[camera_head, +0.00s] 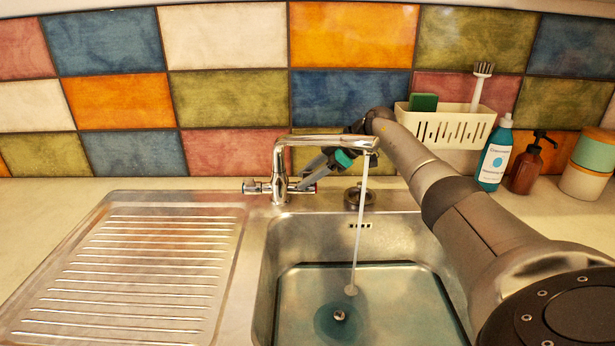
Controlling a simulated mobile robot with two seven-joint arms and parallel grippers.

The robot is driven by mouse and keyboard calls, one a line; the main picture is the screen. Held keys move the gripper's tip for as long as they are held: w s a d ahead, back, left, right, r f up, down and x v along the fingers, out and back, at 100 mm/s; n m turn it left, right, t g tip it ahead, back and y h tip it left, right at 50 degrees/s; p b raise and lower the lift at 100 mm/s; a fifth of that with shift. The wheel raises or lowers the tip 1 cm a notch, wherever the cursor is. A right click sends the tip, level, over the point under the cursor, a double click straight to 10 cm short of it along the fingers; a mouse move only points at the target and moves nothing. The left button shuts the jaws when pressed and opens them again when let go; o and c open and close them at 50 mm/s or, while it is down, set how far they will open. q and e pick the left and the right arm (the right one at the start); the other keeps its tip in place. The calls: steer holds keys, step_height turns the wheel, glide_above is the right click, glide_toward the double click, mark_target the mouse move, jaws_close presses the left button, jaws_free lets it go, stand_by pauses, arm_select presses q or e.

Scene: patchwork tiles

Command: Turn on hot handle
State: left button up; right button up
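A chrome faucet (279,165) stands behind the sink, with its spout reaching right over the basin. A thin stream of water (359,235) runs from the spout. One small cross handle (252,187) is on the left of the faucet body. Another handle (304,187) is on the right, partly covered by my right gripper. Colour marks on the handles are too small to tell which is hot. My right gripper (304,181) reaches in behind the spout, its fingertips at or very near the right handle. Its finger gap is unclear. My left gripper is out of view.
The steel sink basin (272,285) holds shallow water. A ribbed drainboard (225,285) lies left, clear. Behind my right arm stand a cream caddy (440,128), a teal bottle (494,158), a brown dispenser (525,170) and a canister (590,165). A tiled wall (230,95) closes the back.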

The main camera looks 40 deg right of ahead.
steer(key=c, duration=0.6)
jaws_close()
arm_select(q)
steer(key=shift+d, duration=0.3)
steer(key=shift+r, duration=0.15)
